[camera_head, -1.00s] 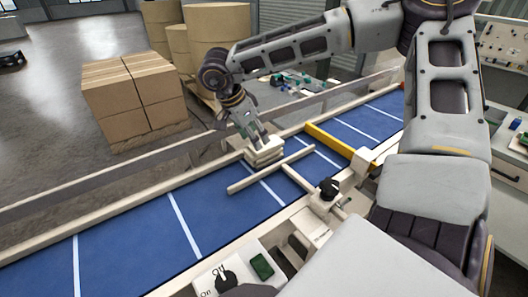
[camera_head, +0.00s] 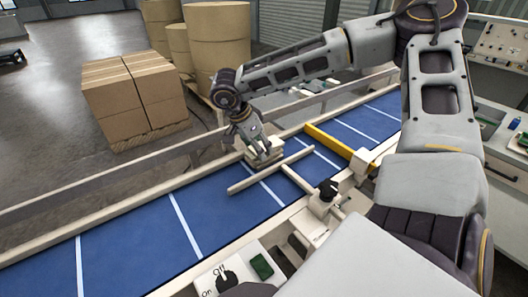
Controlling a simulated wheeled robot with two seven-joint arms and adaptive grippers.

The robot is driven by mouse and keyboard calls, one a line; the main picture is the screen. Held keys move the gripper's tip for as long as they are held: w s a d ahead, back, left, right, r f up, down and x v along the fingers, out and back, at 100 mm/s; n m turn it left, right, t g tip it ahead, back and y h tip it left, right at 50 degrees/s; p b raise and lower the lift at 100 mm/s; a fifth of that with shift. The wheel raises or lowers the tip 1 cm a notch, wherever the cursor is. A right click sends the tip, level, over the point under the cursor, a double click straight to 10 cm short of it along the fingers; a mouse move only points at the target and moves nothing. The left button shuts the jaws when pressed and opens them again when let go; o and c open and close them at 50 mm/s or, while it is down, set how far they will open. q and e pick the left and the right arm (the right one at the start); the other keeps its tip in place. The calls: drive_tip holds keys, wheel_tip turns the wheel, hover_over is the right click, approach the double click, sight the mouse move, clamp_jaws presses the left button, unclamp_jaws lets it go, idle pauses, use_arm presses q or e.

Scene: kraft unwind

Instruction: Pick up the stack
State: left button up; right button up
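The stack (camera_head: 264,158) is a small pile of flat, pale pieces on the blue conveyor belt (camera_head: 130,231), against the far side rail. My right gripper (camera_head: 259,147), on the arm reaching in from the right, points down at the stack, with its fingers at the top of it. The fingers overlap the stack in this view, so their gap and any grip on it cannot be made out. My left gripper is not in view.
A pale crossed bar (camera_head: 270,170) lies over the belt just in front of the stack. A yellow bar (camera_head: 340,146) crosses the belt to the right. A switch box (camera_head: 245,270) stands at the near edge. Boxes (camera_head: 130,95) and large paper rolls (camera_head: 218,45) stand beyond the belt.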

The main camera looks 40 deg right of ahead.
drive_tip(key=shift+x, duration=1)
drive_tip(key=shift+c, duration=0.2)
drive_tip(key=c, duration=0.6)
drive_tip(key=shift+r, duration=0.25)
wheel_tip(320, 180, up, 18)
drive_tip(key=shift+f+b, duration=0.2)
drive_tip(key=shift+b, duration=0.2)
drive_tip(key=shift+f+m, duration=0.15)
drive_tip(key=shift+m, duration=0.15)
